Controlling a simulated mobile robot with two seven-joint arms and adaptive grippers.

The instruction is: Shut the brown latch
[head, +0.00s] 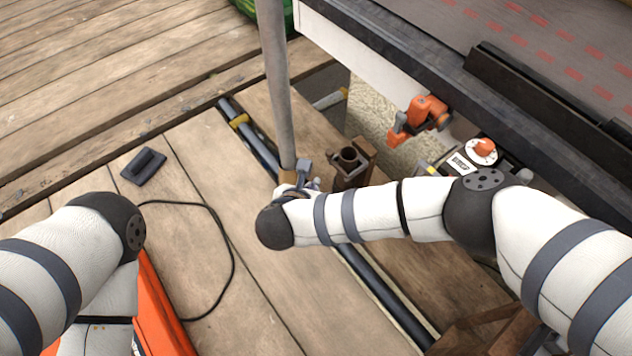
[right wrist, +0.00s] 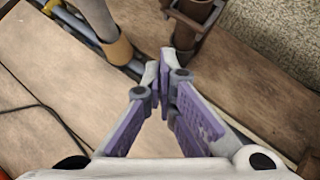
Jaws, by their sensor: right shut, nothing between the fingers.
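The brown latch (head: 350,162) is a rusty brown metal post with a bracket around its upper part. It stands on the planks right of the grey pole in the head view. In the right wrist view, part of the brown latch (right wrist: 192,28) shows at the top, cut off by the frame edge. My right gripper (head: 304,168) is just left of the latch in the head view, its wrist partly hidden by my forearm. In the right wrist view my right gripper (right wrist: 160,68) has its fingertips together and empty, just below the latch. I cannot tell whether they touch it. My left gripper is out of view.
A grey pole (head: 275,85) stands close left of the latch. An orange clamp (head: 418,118) sits under the dark roof edge at right. Dark pipes run along a gap in the planks. A black float (head: 144,167) and a cable lie at left.

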